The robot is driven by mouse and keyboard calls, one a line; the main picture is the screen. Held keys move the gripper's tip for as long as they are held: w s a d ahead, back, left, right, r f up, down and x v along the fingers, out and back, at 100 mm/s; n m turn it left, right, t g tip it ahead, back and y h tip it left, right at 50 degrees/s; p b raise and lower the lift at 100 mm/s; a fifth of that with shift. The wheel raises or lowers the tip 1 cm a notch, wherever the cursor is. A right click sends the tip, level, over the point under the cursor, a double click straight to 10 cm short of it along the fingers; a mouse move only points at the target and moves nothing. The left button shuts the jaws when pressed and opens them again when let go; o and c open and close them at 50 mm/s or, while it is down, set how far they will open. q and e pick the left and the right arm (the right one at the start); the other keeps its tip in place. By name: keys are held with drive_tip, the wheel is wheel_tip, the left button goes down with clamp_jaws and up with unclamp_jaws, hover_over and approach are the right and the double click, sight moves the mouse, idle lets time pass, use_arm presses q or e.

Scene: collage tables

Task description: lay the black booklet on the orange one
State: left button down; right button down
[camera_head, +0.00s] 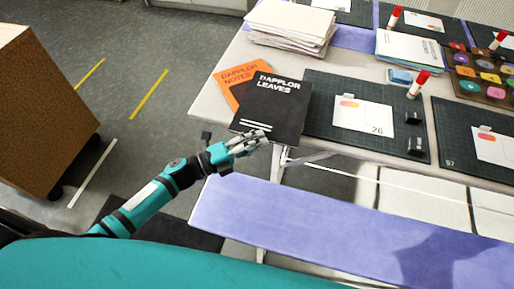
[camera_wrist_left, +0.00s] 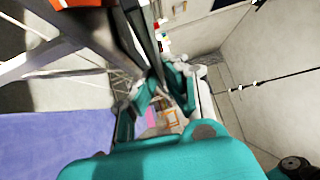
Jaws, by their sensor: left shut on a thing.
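The black booklet (camera_head: 277,98), with white lettering, is in the grip of my left gripper (camera_head: 257,138) at its near edge. The booklet's far left part overlaps the orange booklet (camera_head: 232,79) in the head view; whether the two touch I cannot tell. The orange booklet lies at the left edge of the table (camera_head: 209,104), its upper left part showing and the rest hidden. In the left wrist view the gripper's fingers (camera_wrist_left: 162,92) show below a dark edge that seems to be the black booklet. My right gripper is not in view.
A stack of paper (camera_head: 291,27) stands behind the booklets. A dark cutting mat (camera_head: 338,88) with a white card (camera_head: 363,115) lies to the right, with a red-capped glue stick (camera_head: 418,84). A purple bench (camera_head: 340,215) runs along the near side. A brown box (camera_head: 40,115) stands at left.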

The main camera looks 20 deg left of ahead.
use_arm(q)
wheel_tip(320, 180, down, 3)
drive_tip(key=shift+s+f, duration=0.15)
drive_tip(key=c, duration=1.4)
unclamp_jaws()
drive_tip(key=shift+c, duration=0.2)
drive_tip(key=b+v, duration=0.2)
drive_tip(key=v, duration=1)
